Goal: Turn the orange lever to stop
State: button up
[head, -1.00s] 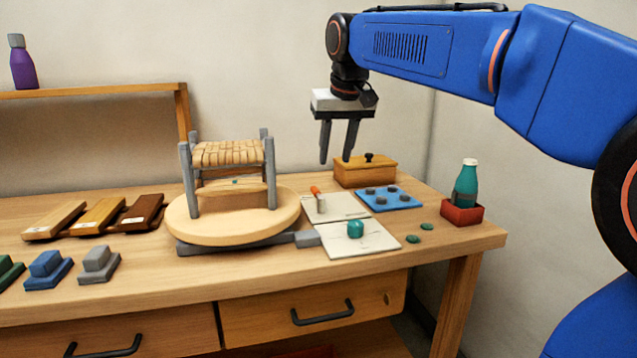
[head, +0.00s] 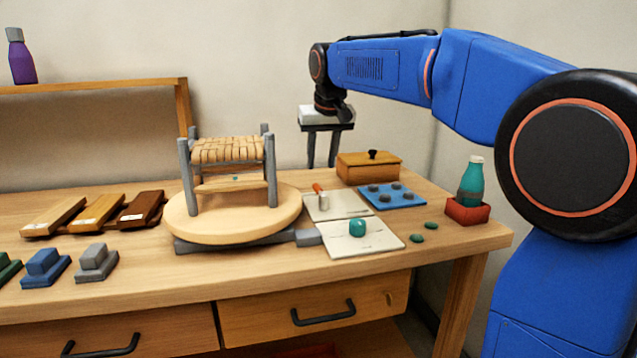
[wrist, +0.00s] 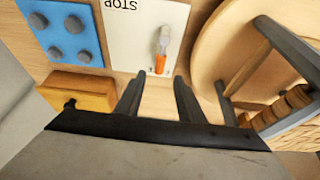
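The orange lever (head: 317,187) has an orange tip and a grey body. It is on a pale plate (head: 345,206) right of the round turntable. In the wrist view the lever (wrist: 161,60) has its orange end toward my gripper, and the plate (wrist: 125,40) bears the word STOP, upside down, near the top edge. The orange tip points away from that word. My gripper (head: 322,163) is open and empty, its fingers pointing down above and behind the lever. In the wrist view my gripper (wrist: 158,90) shows a clear gap between its fingers, apart from the lever.
A stool with a woven seat (head: 228,150) stands on the turntable (head: 185,222), close left. A wooden box (head: 350,169) and a blue tray (head: 408,203) with grey knobs lie right. A second plate (head: 385,240) with a teal knob (head: 358,227) is in front.

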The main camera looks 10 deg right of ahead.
aim_at(318, 186)
jog(key=x, duration=0.8)
jog(key=shift+f, duration=0.15)
grip_shut()
